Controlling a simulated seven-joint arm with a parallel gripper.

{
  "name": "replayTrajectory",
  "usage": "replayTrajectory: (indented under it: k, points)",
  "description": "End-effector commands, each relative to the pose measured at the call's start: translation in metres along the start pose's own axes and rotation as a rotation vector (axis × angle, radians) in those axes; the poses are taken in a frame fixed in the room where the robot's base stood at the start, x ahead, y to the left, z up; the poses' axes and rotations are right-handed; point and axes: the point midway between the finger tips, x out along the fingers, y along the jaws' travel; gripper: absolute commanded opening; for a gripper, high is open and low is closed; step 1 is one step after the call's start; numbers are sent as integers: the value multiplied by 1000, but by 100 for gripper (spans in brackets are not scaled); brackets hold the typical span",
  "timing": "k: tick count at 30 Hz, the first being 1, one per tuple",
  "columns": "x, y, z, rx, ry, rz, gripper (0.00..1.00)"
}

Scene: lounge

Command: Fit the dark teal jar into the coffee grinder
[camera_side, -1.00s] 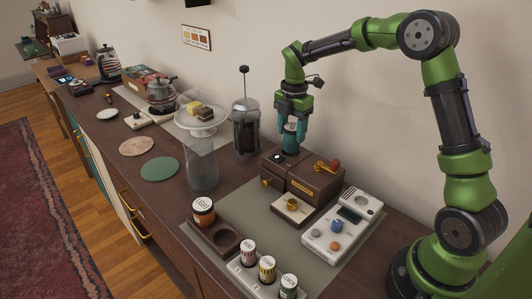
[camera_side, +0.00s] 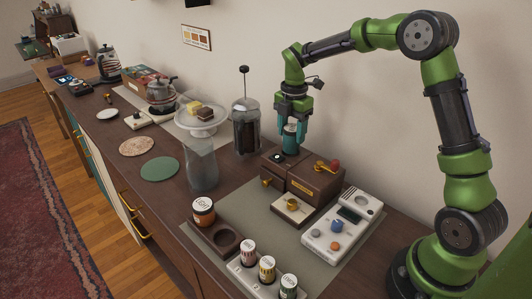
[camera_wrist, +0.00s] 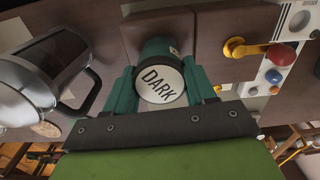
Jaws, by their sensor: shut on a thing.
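The dark teal jar (camera_side: 290,138) is upright between the fingers of my gripper (camera_side: 291,131), which is shut on it. In the wrist view its white lid reading "DARK" (camera_wrist: 160,85) shows between my gripper's teal fingers (camera_wrist: 162,88). The coffee grinder (camera_side: 314,183) is a brown wooden box with a brass crank and a red knob. The jar is over the grinder's left, rear part, its base at or very near the top surface. The fingers and jar hide the socket, so I cannot tell how far in it sits.
A French press (camera_side: 245,125) stands close behind-left of the grinder, and a glass jug (camera_side: 202,167) stands to the left. A white device with knobs (camera_side: 342,228) is at the right. An orange-labelled jar (camera_side: 203,211) and a rack of small jars (camera_side: 266,268) are in front.

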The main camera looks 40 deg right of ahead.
Motion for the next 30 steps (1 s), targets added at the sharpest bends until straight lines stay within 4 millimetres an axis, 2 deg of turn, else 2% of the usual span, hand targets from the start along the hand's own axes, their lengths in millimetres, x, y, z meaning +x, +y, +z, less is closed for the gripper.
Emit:
replayTrajectory:
  k: [30]
  points:
    - [24,0,0,0,1,-1,20]
